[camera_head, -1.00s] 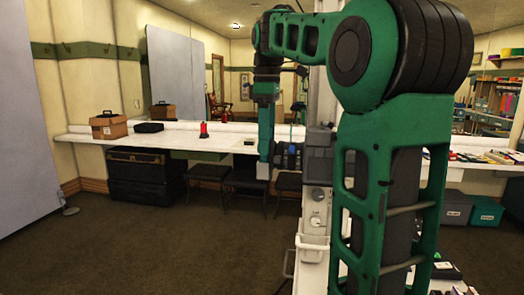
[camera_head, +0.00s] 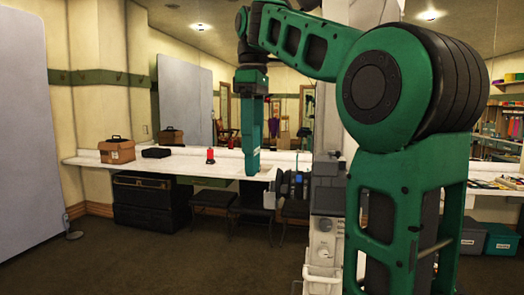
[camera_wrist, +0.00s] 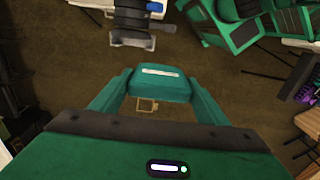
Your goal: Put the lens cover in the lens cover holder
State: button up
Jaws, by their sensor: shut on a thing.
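My gripper (camera_wrist: 158,92) is shut on a teal block with a pale label strip, which I take to be the lens cover (camera_wrist: 160,84). It sits between the two green fingertips. In the head view my gripper points down in front of the white counter, just left of the black camera lens (camera_head: 292,184). In the wrist view the lens (camera_wrist: 132,20) lies beyond the held block, apart from it, with a grey square end. I cannot make out which part is the lens cover holder; a pale stand with grey boxes (camera_head: 326,205) rises beside the lens.
My arm covers much of the right side. A long white counter (camera_head: 110,160) runs along the wall, with a brown case (camera_head: 116,151) and red object (camera_head: 210,156) on it. Black stools (camera_head: 212,197) and a black trunk (camera_head: 143,199) stand beneath. The carpet (camera_head: 150,250) is open at front left.

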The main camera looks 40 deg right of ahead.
jog(key=a+r, duration=0.2)
jog(key=a, duration=0.2)
jog(key=w+f+m, duration=0.1)
jog(key=w+f, duration=0.4)
jog(key=f, duration=0.5)
jog(key=w+f+m, duration=0.2)
jog(key=w+f, duration=0.3)
jog(key=f, duration=0.6)
jog(key=w+f+m, duration=0.1)
jog(key=w+f, duration=0.5)
jog(key=f, duration=0.4)
jog(key=s+a+f+m, duration=0.2)
jog(key=f, duration=1.3)
jog(key=s+a+f+m, duration=0.2)
jog(key=f, duration=1.3)
jog(key=shift+s+a+f, duration=0.25)
jog(key=shift+a+f, duration=0.05)
